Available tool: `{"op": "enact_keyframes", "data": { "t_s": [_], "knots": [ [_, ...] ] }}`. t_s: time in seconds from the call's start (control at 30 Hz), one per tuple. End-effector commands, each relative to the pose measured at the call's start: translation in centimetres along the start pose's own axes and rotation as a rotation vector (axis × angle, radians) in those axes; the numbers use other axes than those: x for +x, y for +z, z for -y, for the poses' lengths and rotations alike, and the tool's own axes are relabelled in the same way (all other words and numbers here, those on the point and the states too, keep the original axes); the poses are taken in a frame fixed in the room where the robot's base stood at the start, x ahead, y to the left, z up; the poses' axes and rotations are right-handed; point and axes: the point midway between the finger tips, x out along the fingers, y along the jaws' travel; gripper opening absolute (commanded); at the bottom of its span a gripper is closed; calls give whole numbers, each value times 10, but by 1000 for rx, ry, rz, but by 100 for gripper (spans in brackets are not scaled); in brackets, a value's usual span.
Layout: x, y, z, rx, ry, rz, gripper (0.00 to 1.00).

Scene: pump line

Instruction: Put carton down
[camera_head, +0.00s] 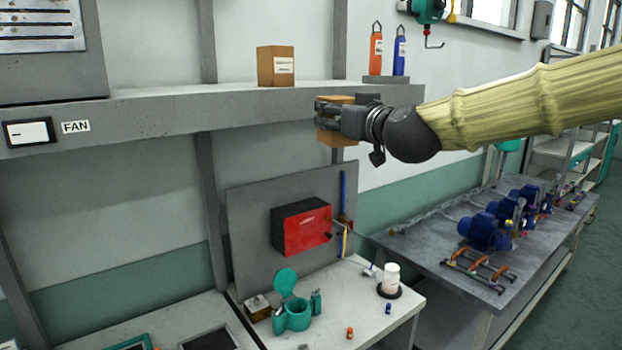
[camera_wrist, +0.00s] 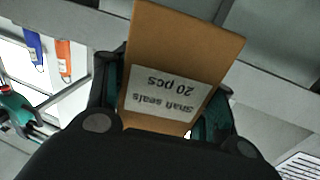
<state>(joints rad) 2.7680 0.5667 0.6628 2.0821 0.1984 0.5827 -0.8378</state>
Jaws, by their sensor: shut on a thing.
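My gripper (camera_head: 324,112) is shut on a brown carton (camera_head: 337,137). In the head view the gripper covers most of this carton, which is held in front of the grey shelf's edge. In the wrist view the carton (camera_wrist: 185,55) stands between the two fingers (camera_wrist: 165,100), and its white label reads "Shaft seals 20 pcs", upside down. A second brown carton (camera_head: 275,66) with a white label stands upright on the grey shelf (camera_head: 200,103), to the left of my gripper and apart from it.
The shelf left of the standing carton is clear. Below is a bench (camera_head: 375,325) with a red box (camera_head: 303,228), a teal pot (camera_head: 293,315) and a white container (camera_head: 391,278).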

Motion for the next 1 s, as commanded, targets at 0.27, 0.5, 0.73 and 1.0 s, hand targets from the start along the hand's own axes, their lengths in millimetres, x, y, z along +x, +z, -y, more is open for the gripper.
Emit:
{"op": "enact_keyframes", "data": {
  "t_s": [0.27,0.5,0.73,1.0],
  "knots": [
    [-33,126,-13,-2,86,9,23],
    [-58,222,-24,-1,158,8,23],
    [-77,292,-33,-1,211,7,23],
    [-95,361,-41,-1,264,6,23]
  ]
}}
